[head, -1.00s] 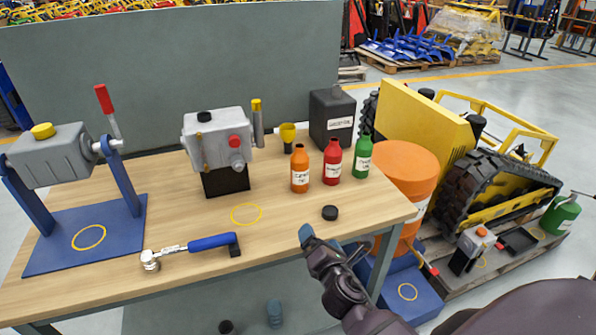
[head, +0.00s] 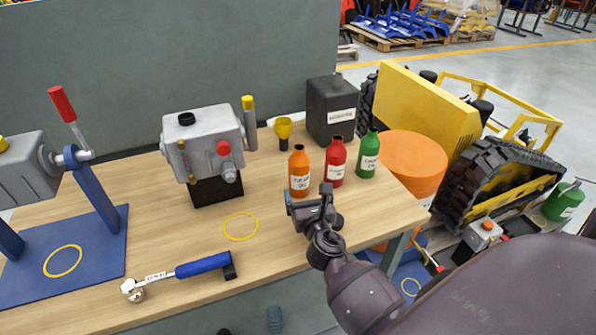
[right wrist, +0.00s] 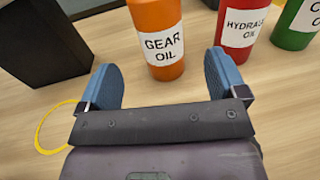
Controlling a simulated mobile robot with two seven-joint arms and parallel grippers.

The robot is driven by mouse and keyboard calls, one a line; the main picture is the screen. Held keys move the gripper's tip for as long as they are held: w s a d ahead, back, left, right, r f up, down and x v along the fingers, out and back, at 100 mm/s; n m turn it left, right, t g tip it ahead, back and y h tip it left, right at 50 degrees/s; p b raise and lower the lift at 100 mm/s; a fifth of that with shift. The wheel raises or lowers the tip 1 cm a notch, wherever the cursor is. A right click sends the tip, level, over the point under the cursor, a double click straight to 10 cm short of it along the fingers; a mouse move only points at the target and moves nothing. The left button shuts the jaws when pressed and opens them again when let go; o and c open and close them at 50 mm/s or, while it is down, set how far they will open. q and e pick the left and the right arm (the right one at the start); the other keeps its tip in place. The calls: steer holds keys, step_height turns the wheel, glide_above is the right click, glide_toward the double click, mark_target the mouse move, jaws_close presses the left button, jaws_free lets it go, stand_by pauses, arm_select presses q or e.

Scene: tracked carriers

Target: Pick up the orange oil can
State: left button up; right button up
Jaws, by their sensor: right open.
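The orange oil can (head: 300,172) stands upright on the wooden table, left of a red bottle (head: 336,162) and a green bottle (head: 368,155). In the right wrist view the orange can (right wrist: 157,38) reads "GEAR OIL" and its top is cut off. My right gripper (head: 303,197) is just in front of the orange can. In the right wrist view its blue fingers (right wrist: 163,82) are spread and empty, with the can beyond them, roughly centred between. My left gripper is not in view.
A black canister (head: 331,112) and a yellow funnel (head: 283,130) stand behind the bottles. A grey gearbox (head: 205,145) on a black block stands to the left. A blue-handled wrench (head: 203,265) lies at the table's front. A yellow ring (head: 241,226) marks bare wood.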

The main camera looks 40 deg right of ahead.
mark_target(301, 182)
steer(key=shift+f+b+x, duration=0.15)
steer(key=shift+b+x, duration=0.1)
steer(key=shift+x, duration=1.85)
steer(key=shift+f+b+x, duration=0.15)
steer(key=shift+b+x, duration=0.05)
steer(key=shift+x, duration=1.85)
steer(key=c, duration=1.2)
